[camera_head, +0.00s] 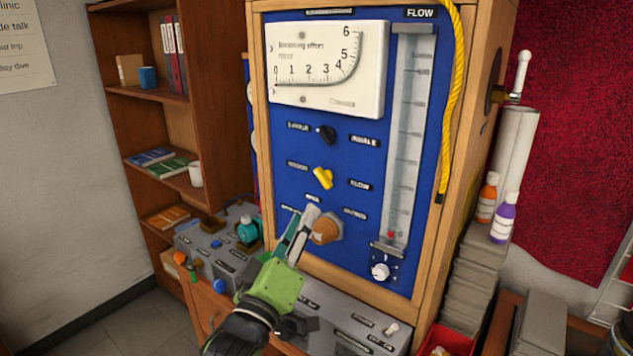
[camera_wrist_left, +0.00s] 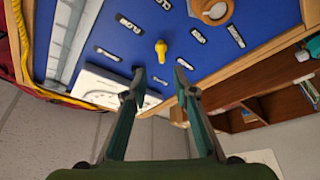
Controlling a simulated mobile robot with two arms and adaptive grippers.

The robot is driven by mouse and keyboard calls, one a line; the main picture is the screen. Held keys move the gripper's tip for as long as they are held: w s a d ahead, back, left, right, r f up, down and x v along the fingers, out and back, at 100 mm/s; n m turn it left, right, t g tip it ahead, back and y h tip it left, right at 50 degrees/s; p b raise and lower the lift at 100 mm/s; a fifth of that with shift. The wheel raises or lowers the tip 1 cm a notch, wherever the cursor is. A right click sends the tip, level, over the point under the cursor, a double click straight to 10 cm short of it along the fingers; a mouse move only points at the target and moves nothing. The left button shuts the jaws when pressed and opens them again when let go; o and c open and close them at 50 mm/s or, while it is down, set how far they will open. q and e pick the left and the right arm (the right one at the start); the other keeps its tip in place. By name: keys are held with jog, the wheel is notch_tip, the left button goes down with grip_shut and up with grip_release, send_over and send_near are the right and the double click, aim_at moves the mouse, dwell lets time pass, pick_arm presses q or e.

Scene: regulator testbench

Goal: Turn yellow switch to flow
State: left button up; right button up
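The yellow switch (camera_head: 323,178) is on the blue panel (camera_head: 350,140), below a black knob and above a brown round knob. Its handle is tilted, its lower end to the right. A label reading FLOW (camera_head: 360,184) is to its right, another label to its left. My left gripper (camera_head: 303,213) is below and left of the switch in the head view, its fingers apart and empty. In the left wrist view the switch (camera_wrist_left: 161,48) is seen beyond the gap between the open fingertips (camera_wrist_left: 159,74), not touched. My right gripper is not in view.
The brown knob (camera_head: 326,229) is close beside the left fingers. The black knob (camera_head: 326,134) is above the switch. A flow tube (camera_head: 408,140) and a yellow hose (camera_head: 452,100) run down the panel's right side. A grey console (camera_head: 335,312) lies below the panel.

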aim_at(322, 182)
pick_arm(q)
jog(key=p+x, duration=0.3)
jog(key=x, duration=0.7)
jog(key=shift+w, duration=0.35)
grip_shut()
